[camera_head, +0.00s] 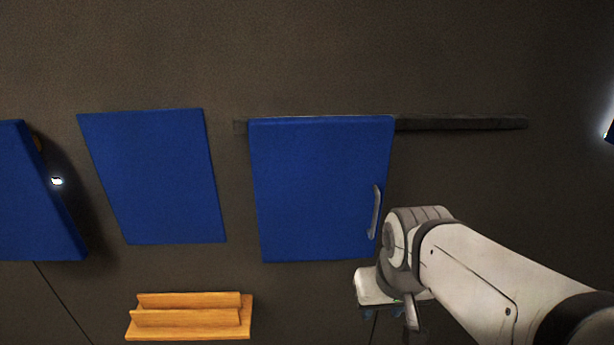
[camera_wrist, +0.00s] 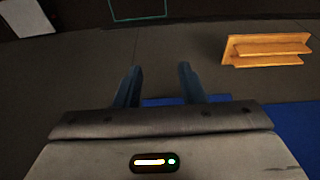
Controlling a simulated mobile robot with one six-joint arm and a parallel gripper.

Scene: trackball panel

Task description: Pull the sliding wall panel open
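The blue sliding panel (camera_head: 315,190) hangs on the dark wall below a dark horizontal rail (camera_head: 460,123). A grey vertical bar handle (camera_head: 375,212) is on its right side. In the head view my gripper (camera_head: 368,312) is below and near the handle, with its fingers mostly hidden by my wrist. In the wrist view my gripper (camera_wrist: 159,70) is open, two dark blue fingers apart with nothing between the tips. Blue surface shows behind the finger bases and at the right; I cannot tell which panel it is. The handle does not show there.
A flat blue panel (camera_head: 155,178) is on the wall to the left, and another blue panel (camera_head: 35,195) stands at the far left. A wooden ledge (camera_head: 190,317) is low on the left; it also shows in the wrist view (camera_wrist: 265,50). The rail extends clear to the right.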

